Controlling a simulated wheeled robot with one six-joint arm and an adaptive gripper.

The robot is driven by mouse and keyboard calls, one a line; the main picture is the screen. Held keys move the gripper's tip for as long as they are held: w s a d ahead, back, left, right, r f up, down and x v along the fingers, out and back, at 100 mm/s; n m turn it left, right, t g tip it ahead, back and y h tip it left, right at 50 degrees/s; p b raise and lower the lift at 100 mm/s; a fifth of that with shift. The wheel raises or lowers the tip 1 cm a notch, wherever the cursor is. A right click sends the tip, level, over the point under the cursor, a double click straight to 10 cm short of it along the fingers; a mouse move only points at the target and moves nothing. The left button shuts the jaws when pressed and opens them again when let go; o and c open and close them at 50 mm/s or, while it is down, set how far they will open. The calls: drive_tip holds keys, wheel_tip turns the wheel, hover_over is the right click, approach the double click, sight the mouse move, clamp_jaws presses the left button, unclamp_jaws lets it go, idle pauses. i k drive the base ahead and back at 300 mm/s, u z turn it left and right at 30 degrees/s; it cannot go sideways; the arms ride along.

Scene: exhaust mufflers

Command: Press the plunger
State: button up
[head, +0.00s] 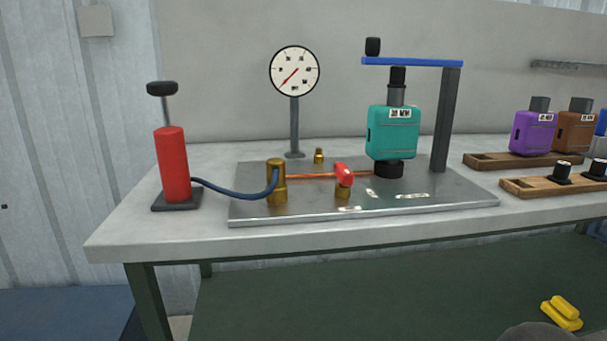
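The plunger is a black handle (162,88) on a thin grey rod, raised above a red pump cylinder (173,165). The pump stands upright on a dark base at the left end of the bench. A blue hose (230,192) runs from the pump to a brass fitting (277,182) on a metal plate (260,215). A dial gauge (295,71) stands behind, its red needle pointing to the lower left. My gripper is not visible, so its state and distance from the handle are hidden.
A teal muffler (393,133) sits on the plate under a blue bar (412,62) on a dark post. A red-handled valve (343,176) is on the copper pipe. Purple (533,133) and brown mufflers (575,132) stand in a wooden tray at right. Space above the plunger is clear.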

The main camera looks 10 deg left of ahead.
sight(163, 89)
drive_tip(key=u, duration=1.45)
